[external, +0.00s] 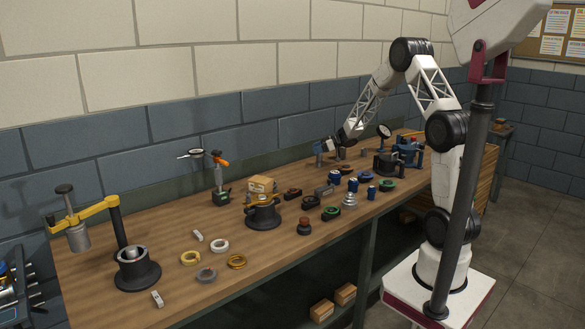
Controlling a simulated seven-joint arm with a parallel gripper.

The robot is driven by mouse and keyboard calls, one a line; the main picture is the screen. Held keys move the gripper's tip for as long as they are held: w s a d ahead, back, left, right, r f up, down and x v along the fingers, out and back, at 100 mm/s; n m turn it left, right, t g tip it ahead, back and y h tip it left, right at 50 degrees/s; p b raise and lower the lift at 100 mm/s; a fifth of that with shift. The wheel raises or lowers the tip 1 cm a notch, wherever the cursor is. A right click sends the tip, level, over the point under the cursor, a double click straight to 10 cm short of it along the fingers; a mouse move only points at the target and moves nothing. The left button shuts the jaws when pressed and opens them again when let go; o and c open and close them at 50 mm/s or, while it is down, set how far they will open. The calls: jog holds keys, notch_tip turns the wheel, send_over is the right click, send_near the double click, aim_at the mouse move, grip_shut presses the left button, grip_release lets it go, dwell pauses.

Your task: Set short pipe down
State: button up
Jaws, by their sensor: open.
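My gripper (338,154) is small in the external view, low over the far part of the wooden workbench (215,262). Its jaws are open. I cannot tell which item is the short pipe. A grey piece (324,191) lies on the bench in front of my gripper, nearer the camera. Small blue cylinders, one of them here (353,185), stand close to it. Whether anything lies directly under my fingers is too small to see.
A blue-grey block (318,153) is just left of my gripper. Dark and blue fixtures (386,163) stand to its right. Several rings, such as a white one (220,246), a yellow-topped fixture (263,213) and a yellow-armed press (88,211) occupy the left. A dark post crosses the right foreground.

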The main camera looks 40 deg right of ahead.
jog(key=v, duration=1.2)
jog(key=shift+a, duration=0.1)
dwell(0.4)
jog(key=s+a+r+m+t+h, duration=0.1)
jog(key=a+r+m+t+h, duration=0.25)
jog(key=r+h, duration=0.45)
jog(key=s+a+r+m+h, duration=0.3)
jog(key=s+r, duration=0.5)
jog(key=s, duration=0.1)
jog(key=s+a+f+m+g, duration=0.1)
jog(key=s+a+g, duration=0.2)
jog(key=s, duration=0.9)
jog(key=s+a+f+m+g, duration=0.1)
jog(key=s+a+g, duration=0.2)
jog(key=s+a, duration=0.4)
jog(key=s+a+f+m+g+y, duration=0.1)
jog(key=s+a+g, duration=0.3)
jog(key=s, duration=1.2)
jog(key=shift+s+a, duration=0.4)
jog(key=shift+a, duration=0.1)
